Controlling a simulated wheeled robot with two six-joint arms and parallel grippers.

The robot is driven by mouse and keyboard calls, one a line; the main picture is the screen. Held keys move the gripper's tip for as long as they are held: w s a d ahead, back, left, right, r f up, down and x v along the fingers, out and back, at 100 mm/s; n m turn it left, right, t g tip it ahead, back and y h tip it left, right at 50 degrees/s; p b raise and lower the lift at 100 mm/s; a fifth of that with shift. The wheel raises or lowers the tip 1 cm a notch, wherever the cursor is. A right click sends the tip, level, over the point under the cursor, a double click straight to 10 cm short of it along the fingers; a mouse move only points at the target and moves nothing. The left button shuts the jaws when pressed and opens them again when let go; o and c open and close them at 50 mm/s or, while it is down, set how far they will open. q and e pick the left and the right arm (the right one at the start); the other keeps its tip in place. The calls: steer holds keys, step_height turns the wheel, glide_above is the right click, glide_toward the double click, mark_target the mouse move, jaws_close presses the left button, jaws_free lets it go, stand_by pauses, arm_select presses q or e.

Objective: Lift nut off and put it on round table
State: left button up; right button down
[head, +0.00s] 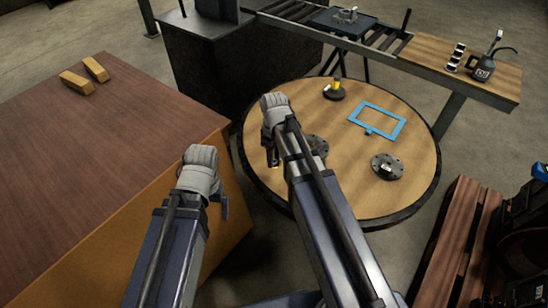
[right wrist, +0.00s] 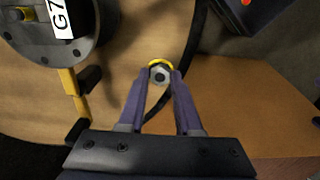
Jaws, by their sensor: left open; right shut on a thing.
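In the right wrist view a small grey nut (right wrist: 160,75) with a hole and a yellow ring around its far side sits between the fingertips of my right gripper (right wrist: 160,80), which is shut on it. The nut appears over or close to the edge of the round table (right wrist: 125,85). In the head view the round table (head: 410,137) is at centre right, and my right gripper (head: 273,158) hangs at its left part, mostly hidden by its own wrist. My left gripper (head: 222,206) is open beside the brown bench; its fingers are barely visible.
On the round table lie a blue frame (head: 377,121), a dark flange (head: 387,166) and a yellow-topped black part (head: 334,90). Another flange (right wrist: 45,30) shows in the right wrist view. Two yellow blocks (head: 96,69) lie on the brown bench (head: 90,150). A roller conveyor (head: 290,14) stands behind.

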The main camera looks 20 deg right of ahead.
mark_target(274, 178)
arm_select(q)
steer(key=shift+f, duration=0.65)
arm_select(e)
steer(key=shift+f, duration=0.6)
arm_select(q)
steer(key=shift+b, duration=0.35)
arm_select(e)
steer(key=shift+f, duration=0.1)
step_height(274, 178, down, 7)
steer(key=b, duration=0.6)
steer(key=shift+r+b, duration=0.2)
steer(key=shift+b, duration=0.1)
arm_select(q)
step_height(274, 178, down, 7)
steer(key=shift+r, duration=0.15)
arm_select(e)
steer(key=c, duration=0.5)
jaws_free()
arm_select(q)
steer(key=shift+r, duration=0.15)
arm_select(e)
steer(key=shift+r, duration=0.15)
arm_select(q)
step_height(274, 178, up, 8)
steer(key=p, duration=0.8)
steer(key=shift+f, duration=0.2)
arm_select(e)
step_height(274, 178, up, 8)
steer(key=shift+f, duration=0.15)
